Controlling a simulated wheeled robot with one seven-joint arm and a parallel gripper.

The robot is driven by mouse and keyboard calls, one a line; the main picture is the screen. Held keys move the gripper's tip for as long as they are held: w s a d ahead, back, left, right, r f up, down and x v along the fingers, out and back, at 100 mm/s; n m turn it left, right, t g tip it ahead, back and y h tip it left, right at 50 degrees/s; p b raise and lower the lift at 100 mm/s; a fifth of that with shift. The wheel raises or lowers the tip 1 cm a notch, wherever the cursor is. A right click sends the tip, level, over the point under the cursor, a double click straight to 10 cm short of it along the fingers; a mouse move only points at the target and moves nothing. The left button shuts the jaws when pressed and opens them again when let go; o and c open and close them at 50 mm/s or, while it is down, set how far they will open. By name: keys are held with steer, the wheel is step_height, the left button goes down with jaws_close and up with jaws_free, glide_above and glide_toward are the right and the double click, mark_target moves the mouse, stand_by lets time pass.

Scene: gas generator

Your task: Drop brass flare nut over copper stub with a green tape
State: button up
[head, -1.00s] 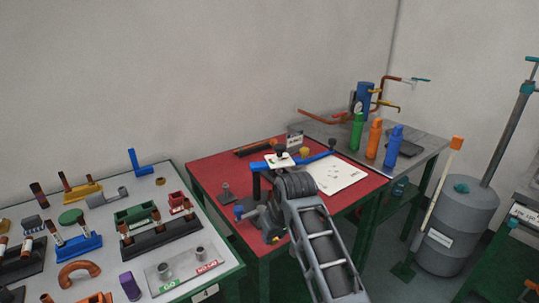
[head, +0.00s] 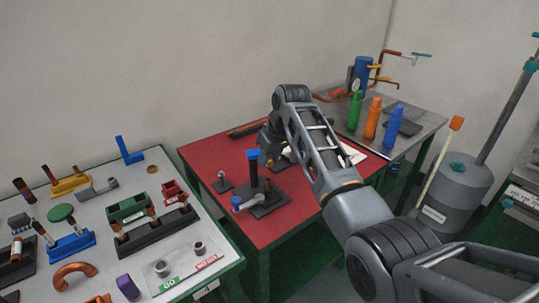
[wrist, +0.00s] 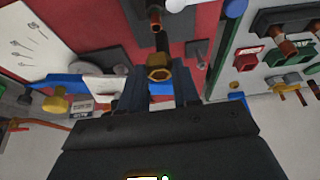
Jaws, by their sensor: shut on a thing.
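In the wrist view, a brass hex flare nut (wrist: 160,74) sits between the tips of my gripper (wrist: 160,80), which is shut on it. A dark post with a copper-coloured end (wrist: 155,14) stands just beyond the nut and apart from it. I cannot make out any green tape on it. In the head view, my gripper (head: 272,142) is over the red table, behind a blue-topped black post (head: 253,165), and the nut cannot be made out there. Several copper stubs stand in a black rack (head: 155,238) on the left table; their tape colours are hard to tell.
The red table (head: 205,160) has a grey plate fixture (head: 265,203) and a small grey post (head: 222,182). The left table is crowded with blocks and fittings. Green, orange and blue bottles (head: 372,118) stand on the back right table.

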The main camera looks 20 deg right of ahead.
mark_target(269, 180)
steer(key=shift+r, duration=0.1)
steer(key=shift+f+b, duration=1.15)
steer(key=shift+f, duration=1.35)
steer(key=shift+f+p, duration=0.15)
steer(key=shift+p, duration=0.15)
steer(key=shift+f, duration=0.35)
steer(key=shift+f+b, duration=0.95)
steer(key=shift+f, duration=0.35)
steer(key=o, duration=0.8)
steer(key=shift+v, duration=3.9)
